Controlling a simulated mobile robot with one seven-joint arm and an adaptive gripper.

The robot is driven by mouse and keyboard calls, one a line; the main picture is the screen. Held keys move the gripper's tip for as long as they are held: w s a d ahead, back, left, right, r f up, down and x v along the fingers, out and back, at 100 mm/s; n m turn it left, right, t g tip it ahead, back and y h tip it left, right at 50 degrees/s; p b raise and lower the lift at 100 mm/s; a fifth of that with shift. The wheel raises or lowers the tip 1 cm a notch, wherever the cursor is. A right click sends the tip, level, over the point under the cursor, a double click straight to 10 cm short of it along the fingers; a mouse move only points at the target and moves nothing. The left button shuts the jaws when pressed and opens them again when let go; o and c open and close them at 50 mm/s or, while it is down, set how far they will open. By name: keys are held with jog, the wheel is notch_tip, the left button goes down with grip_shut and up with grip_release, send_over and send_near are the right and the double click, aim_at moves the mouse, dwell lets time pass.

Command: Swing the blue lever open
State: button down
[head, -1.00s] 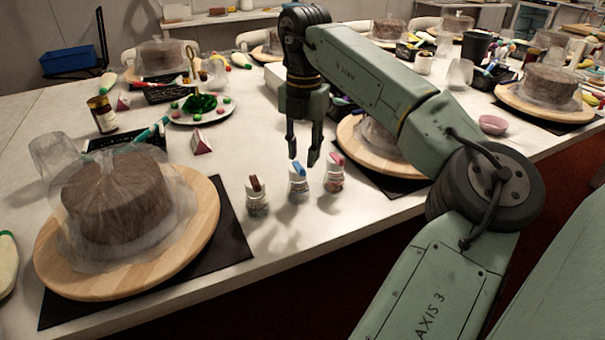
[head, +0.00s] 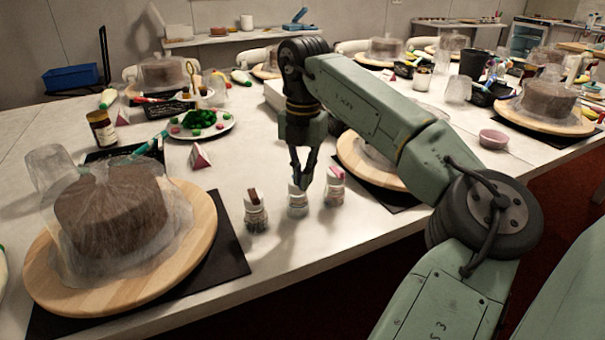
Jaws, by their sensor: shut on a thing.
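The small jar (head: 297,204) that carries the blue lever stands upright near the table's front edge, in the middle of three similar jars. My gripper (head: 299,184) points down at the top of this jar. Its fingers are drawn together on the blue lever, which they almost wholly hide. How far the lever is swung cannot be told.
A jar with a brown lever (head: 255,213) stands close on the left, and one with a pink lever (head: 334,190) close on the right. A wrapped cake (head: 112,212) on a round wooden board (head: 190,236) is further left. Table between it and the jars is bare.

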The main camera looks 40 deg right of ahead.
jog(key=shift+d+n, duration=0.1)
jog(key=shift+n, duration=0.2)
jog(key=w+d+n+p, duration=0.1)
jog(key=d+n+p, duration=0.1)
jog(key=n+p, duration=0.3)
jog(key=w+d+n+p, duration=0.2)
jog(key=n+p, duration=0.3)
jog(key=n, duration=0.8)
jog(key=shift+w+d+p, duration=0.25)
jog(key=shift+d+p, duration=0.1)
jog(key=shift+d, duration=0.45)
jog(key=shift+n, duration=0.3)
jog(key=c, duration=1.7)
grip_release()
jog(key=shift+r, duration=0.15)
